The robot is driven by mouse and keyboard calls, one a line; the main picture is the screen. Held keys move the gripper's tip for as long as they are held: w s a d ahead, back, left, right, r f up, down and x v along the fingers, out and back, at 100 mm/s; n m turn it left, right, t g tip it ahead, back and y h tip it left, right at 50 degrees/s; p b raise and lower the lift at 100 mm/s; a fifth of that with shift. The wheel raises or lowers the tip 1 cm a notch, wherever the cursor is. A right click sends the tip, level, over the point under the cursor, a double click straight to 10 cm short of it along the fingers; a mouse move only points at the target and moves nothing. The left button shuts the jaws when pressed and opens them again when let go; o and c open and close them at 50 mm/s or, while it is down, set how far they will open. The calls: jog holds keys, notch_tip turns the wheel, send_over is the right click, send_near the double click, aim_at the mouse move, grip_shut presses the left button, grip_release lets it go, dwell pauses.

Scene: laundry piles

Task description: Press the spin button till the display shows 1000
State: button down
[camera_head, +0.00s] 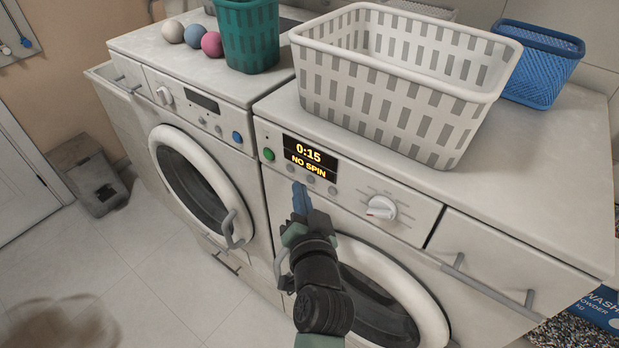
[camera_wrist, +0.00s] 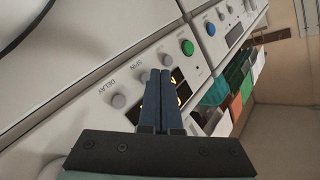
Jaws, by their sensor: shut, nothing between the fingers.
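The washing machine's display (camera_head: 309,157) reads 0:15 and NO SPIN in yellow on black. Below it sits a row of small round grey buttons. The spin button (camera_wrist: 144,76) is the middle one, under the label SPIN in the wrist view; it also shows in the head view (camera_head: 311,178). My gripper (camera_head: 300,187) is shut and empty, its blue fingers pointing at the panel just below the button row. In the wrist view, the fingertips (camera_wrist: 160,73) appear just beside the spin button and partly cover the display. I cannot tell whether they touch the panel.
The delay button (camera_wrist: 118,100) is beside the spin button. A green button (camera_head: 268,154) and a white dial (camera_head: 381,208) flank the display area. A white basket (camera_head: 400,85), a teal basket (camera_head: 248,35) and a blue basket (camera_head: 540,65) stand on top.

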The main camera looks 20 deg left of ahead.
jog(key=shift+s+a+p, duration=0.3)
jog(key=shift+s+p, duration=0.1)
jog(key=shift+s, duration=0.4)
jog(key=shift+s+a+p, duration=0.3)
jog(key=shift+s+p, duration=0.05)
jog(key=shift+s, duration=0.4)
jog(key=shift+s+a+p, duration=0.3)
jog(key=shift+s+p, duration=0.1)
jog(key=shift+s, duration=0.4)
dwell(1.5)
jog(key=s, duration=0.1)
jog(key=s+a+p, duration=0.1)
jog(key=s, duration=0.1)
jog(key=shift+s+a, duration=0.15)
jog(key=shift+s, duration=0.15)
jog(key=shift+w, duration=0.1)
jog(key=w+d+b, duration=0.3)
jog(key=w+b, duration=0.1)
jog(key=w, duration=0.4)
jog(key=shift+b, duration=0.3)
jog(key=shift+w, duration=0.1)
dwell(1.7)
